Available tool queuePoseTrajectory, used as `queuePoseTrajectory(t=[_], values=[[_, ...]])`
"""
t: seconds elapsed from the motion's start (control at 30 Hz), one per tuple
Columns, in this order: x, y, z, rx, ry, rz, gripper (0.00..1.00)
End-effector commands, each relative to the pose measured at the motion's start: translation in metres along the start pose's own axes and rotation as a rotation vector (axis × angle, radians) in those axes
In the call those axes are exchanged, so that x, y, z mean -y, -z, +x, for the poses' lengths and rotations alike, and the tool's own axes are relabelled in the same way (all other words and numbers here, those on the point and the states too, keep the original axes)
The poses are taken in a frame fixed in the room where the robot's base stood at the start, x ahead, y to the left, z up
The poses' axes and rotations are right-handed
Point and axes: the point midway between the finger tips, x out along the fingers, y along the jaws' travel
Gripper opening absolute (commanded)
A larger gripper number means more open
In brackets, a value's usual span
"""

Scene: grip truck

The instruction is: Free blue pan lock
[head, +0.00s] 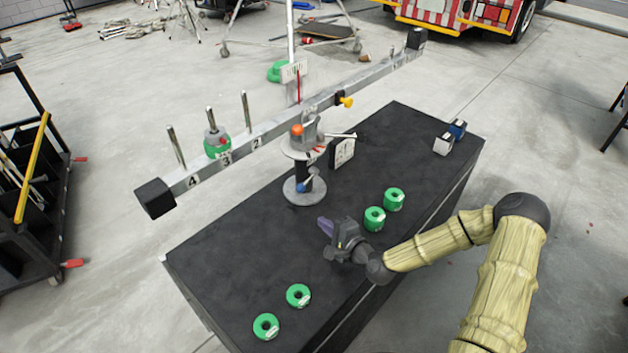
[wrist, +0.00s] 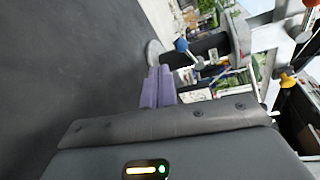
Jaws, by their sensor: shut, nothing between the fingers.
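The blue pan lock (head: 303,187) is a small blue knob low on the stand's post, just above the round grey base (head: 298,199). In the wrist view the blue knob (wrist: 182,45) shows beyond my fingertips, on a short pale stem. My gripper (head: 322,226) is shut and empty, with its purple fingers together. It is over the black table, in front of and a little right of the base, apart from the knob. The fingers also show in the wrist view (wrist: 158,88). An orange knob (head: 297,130) sits higher on the stand.
The long numbered beam (head: 270,133) crosses above the table, with pegs, a green weight (head: 216,146) and a yellow knob (head: 346,102). Green weights (head: 375,218) and (head: 298,295) lie on the black table (head: 235,265). A dial box (head: 342,151) stands right of the post.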

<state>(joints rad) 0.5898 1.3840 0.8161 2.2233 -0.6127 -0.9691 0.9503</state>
Motion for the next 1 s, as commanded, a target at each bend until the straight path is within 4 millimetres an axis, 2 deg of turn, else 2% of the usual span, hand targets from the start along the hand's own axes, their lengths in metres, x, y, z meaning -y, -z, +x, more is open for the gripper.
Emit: queuePoseTrajectory(t=[0.03,0.27,0.5,0.57,0.67,1.0], values=[[0.021,-0.004,0.0,0.002,-0.062,-0.039,0.0],[0.06,0.002,0.001,-0.023,-0.323,-0.146,0.0],[0.124,0.005,-0.005,-0.077,-0.516,-0.205,0.0],[0.134,0.006,-0.006,-0.088,-0.543,-0.208,0.0],[0.142,0.006,-0.007,-0.098,-0.567,-0.208,0.0],[0.139,0.007,-0.006,-0.099,-0.571,-0.206,0.0]])
